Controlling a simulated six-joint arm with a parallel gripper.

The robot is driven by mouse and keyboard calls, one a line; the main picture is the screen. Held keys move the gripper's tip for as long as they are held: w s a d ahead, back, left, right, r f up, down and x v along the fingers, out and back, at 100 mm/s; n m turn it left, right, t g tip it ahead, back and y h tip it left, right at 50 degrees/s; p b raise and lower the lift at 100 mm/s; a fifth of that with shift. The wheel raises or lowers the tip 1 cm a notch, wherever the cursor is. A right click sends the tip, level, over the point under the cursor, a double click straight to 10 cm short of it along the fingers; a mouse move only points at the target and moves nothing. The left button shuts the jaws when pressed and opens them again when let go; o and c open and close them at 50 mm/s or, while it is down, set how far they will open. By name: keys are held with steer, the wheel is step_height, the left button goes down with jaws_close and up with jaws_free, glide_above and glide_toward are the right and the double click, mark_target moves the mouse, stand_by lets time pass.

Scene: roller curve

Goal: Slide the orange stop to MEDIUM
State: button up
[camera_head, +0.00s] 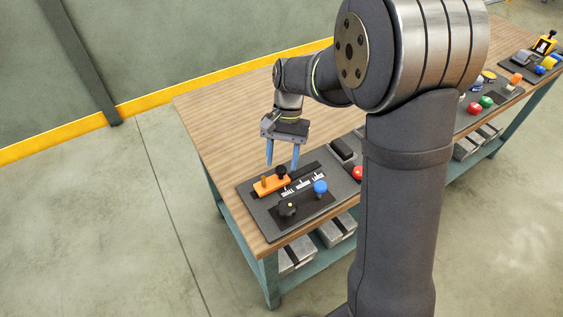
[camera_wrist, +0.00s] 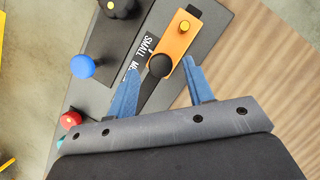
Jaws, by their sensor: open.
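The orange stop (camera_head: 268,185) is a flat orange block with a small peg, lying on a dark panel beside the SMALL label; it also shows in the wrist view (camera_wrist: 176,42). A black round knob (camera_head: 281,172) stands at its end nearer my gripper and shows in the wrist view (camera_wrist: 160,66). The label strip (camera_head: 303,184) reads SMALL, MEDIUM, LARGE; a finger partly covers MEDIUM in the wrist view. My gripper (camera_head: 282,166) is open, its blue fingers pointing down over the panel. In the wrist view the knob appears between the fingertips; contact cannot be told.
A blue knob (camera_head: 320,187) and a black knob (camera_head: 287,208) stand on the panel beyond the labels. A red button (camera_head: 358,173) and a black block (camera_head: 342,148) are to the right. The wooden tabletop (camera_head: 225,120) behind the panel is clear.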

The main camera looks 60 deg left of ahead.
steer(key=shift+x, duration=0.9)
steer(key=shift+c, duration=0.5)
jaws_close()
steer(key=shift+w, duration=2.55)
steer(key=shift+o, duration=0.5)
jaws_free()
steer(key=v, duration=1.7)
steer(key=shift+r, duration=0.25)
